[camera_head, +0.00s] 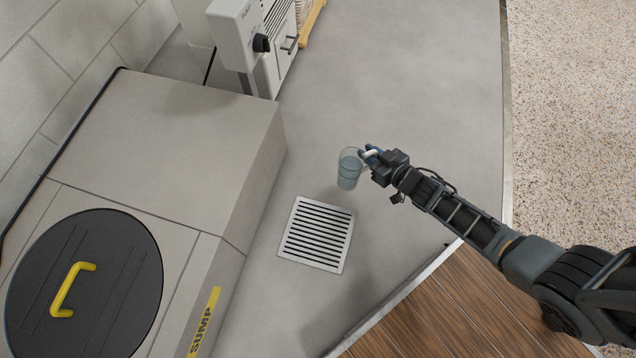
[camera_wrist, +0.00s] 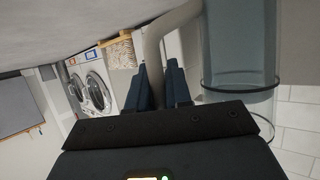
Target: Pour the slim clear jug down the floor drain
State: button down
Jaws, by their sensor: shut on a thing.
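The slim clear jug (camera_head: 349,169) holds bluish liquid and hangs near upright in the air, just beyond the upper right side of the floor drain (camera_head: 317,235). My gripper (camera_head: 371,155) is shut on the jug's pale handle at its right side. In the wrist view, my gripper's blue fingers (camera_wrist: 163,88) close about the curved handle (camera_wrist: 156,45), and the jug's clear wall (camera_wrist: 240,50) fills the upper right. The drain is a pale square grate with dark slots, set in the grey floor. The jug is not over its slots in the head view.
A raised sump box (camera_head: 190,135) with a round black lid (camera_head: 85,285) and yellow handle stands left of the drain. A white appliance (camera_head: 245,40) stands at the top. Wooden flooring (camera_head: 450,310) lies lower right, carpet (camera_head: 570,110) at right. Grey floor around the drain is clear.

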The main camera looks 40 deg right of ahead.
aim_at(355, 182)
jog(key=s+f+n+y+b, duration=0.1)
jog(key=s+f+n+y, duration=0.1)
jog(key=s+f, duration=0.2)
jog(key=shift+a+f, duration=0.35)
jog(key=shift+f, duration=1)
jog(key=shift+s+d+r, duration=0.1)
jog(key=shift+r, duration=0.05)
jog(key=a+r+n+h+p, duration=0.4)
jog(key=a+n, duration=0.2)
jog(key=shift+h, duration=0.3)
jog(key=shift+a+r+n+h, duration=0.2)
jog(key=shift+a+n+h, duration=0.55)
jog(key=shift+n, duration=0.35)
dwell(0.8)
jog(key=shift+a+f+n+h+b, duration=0.45)
jog(key=shift+a+f+n+b, duration=0.25)
jog(key=shift+b, duration=0.7)
